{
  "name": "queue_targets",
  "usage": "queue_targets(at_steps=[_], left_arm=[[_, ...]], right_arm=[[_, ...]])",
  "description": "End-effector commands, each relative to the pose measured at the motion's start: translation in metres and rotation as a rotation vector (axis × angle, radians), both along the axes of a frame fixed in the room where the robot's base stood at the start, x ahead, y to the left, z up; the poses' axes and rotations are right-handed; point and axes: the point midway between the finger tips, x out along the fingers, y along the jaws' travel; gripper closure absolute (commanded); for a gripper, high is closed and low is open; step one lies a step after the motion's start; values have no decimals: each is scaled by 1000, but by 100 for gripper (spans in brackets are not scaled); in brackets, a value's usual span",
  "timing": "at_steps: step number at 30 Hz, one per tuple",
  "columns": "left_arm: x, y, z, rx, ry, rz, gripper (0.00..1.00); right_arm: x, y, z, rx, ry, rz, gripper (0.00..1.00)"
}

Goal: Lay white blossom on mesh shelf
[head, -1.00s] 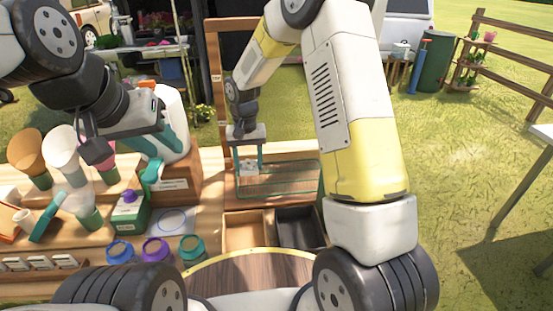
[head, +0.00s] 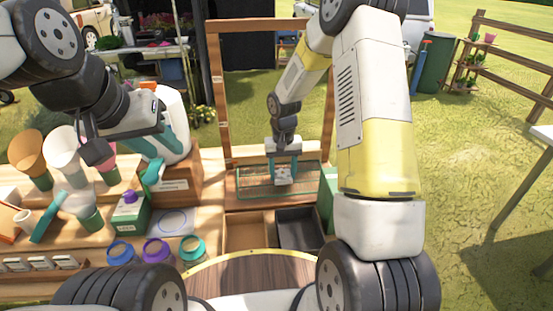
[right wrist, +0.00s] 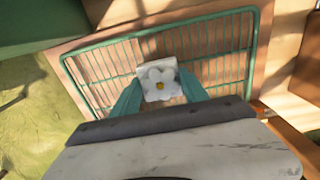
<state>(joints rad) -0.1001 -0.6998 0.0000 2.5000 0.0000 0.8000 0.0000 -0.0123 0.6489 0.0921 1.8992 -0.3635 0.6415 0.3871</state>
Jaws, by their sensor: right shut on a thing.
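The white blossom (right wrist: 160,82) has a yellow centre and sits between the teal fingers of my right gripper (right wrist: 160,94) in the right wrist view. In the head view my right gripper (head: 283,172) is shut on the blossom (head: 283,176), over the right part of the green mesh shelf (head: 250,194). The shelf's wire bars (right wrist: 98,72) show around the blossom in the right wrist view. I cannot tell whether the blossom touches the wires. My left gripper (head: 100,150) is at the left, above the cones and bottles, and its jaws are not clear.
A wooden frame (head: 216,90) stands behind the shelf. A wooden tray (head: 246,231) and a dark tray (head: 298,228) lie in front. A green box (head: 329,196) is right of the shelf.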

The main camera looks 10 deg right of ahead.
Motion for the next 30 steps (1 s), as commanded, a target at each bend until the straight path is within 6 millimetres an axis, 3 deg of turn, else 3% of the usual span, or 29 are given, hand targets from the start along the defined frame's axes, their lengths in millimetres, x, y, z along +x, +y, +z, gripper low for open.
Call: queue_targets(at_steps=[6,7,10,22,26,30], left_arm=[[0,0,0,0,0,0,64],[0,0,0,0,0,0,64],[0,0,0,0,0,0,64],[0,0,0,0,0,0,64],[0,0,0,0,0,0,64],[0,0,0,0,0,0,64]], right_arm=[[0,0,-3,0,0,0,87],[0,0,-3,0,0,0,46],[0,0,-3,0,0,0,27],[1,0,3,0,-3,0,26],[2,0,22,-1,-6,0,26],[2,0,52,0,-6,-1,26]])
